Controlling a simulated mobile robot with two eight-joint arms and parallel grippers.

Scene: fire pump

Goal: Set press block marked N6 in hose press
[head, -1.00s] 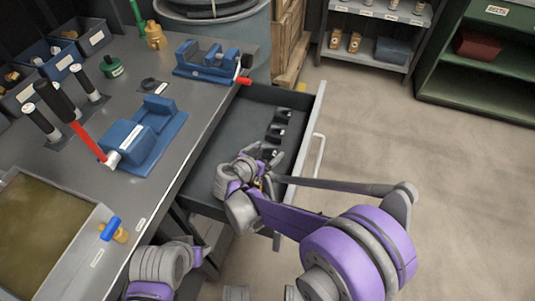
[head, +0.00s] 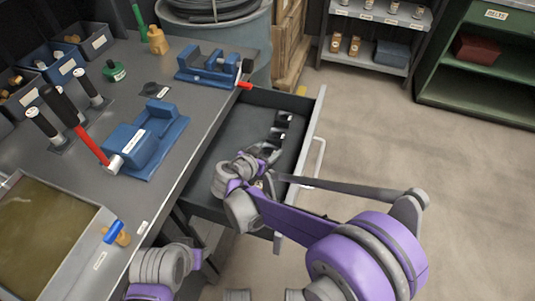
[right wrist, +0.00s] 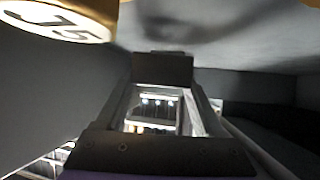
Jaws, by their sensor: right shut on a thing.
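My right gripper (head: 264,156) is down inside the open drawer (head: 233,120), shut on a dark block (right wrist: 163,68) that shows between its fingers in the right wrist view. No marking is readable on it. Two blue devices stand on the bench: one with a long red lever (head: 143,142), one vise-like with a red-tipped handle (head: 207,64). Their labels are unreadable, so I cannot tell which is the hose press. Part of my left arm shows at bottom; its fingers do not.
The grey bench (head: 185,95) carries black-handled tools, bins (head: 58,63) and a tray (head: 45,225) with a blue-handled valve at the front left.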

